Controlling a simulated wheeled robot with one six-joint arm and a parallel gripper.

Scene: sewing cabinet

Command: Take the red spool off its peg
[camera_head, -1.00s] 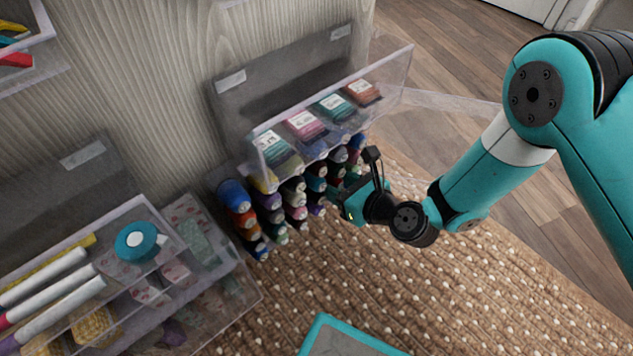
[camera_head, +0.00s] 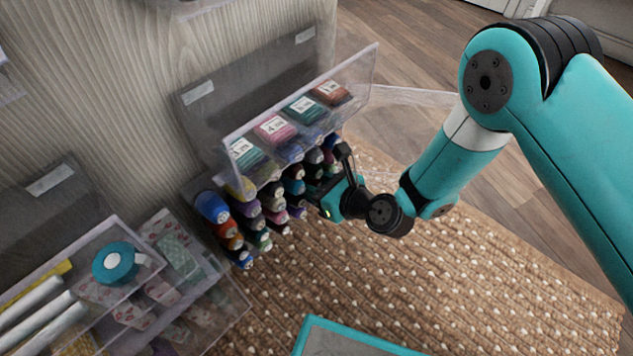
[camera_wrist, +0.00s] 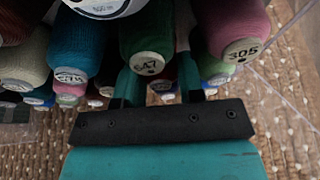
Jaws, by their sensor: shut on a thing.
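My gripper (camera_head: 322,190) is at the lower right of the spool rack, under the clear shelf. In the wrist view, its two teal fingers (camera_wrist: 160,84) are closed around a mostly hidden thing. A small reddish spool end (camera_wrist: 163,87) shows between them, and it appears to be the red spool.
A pinkish spool marked 305 (camera_wrist: 238,38) and a teal spool (camera_wrist: 77,48) flank the fingers closely. The clear shelf (camera_head: 363,72) with several labelled packs hangs above. A teal tape roll (camera_head: 114,263) lies at left.

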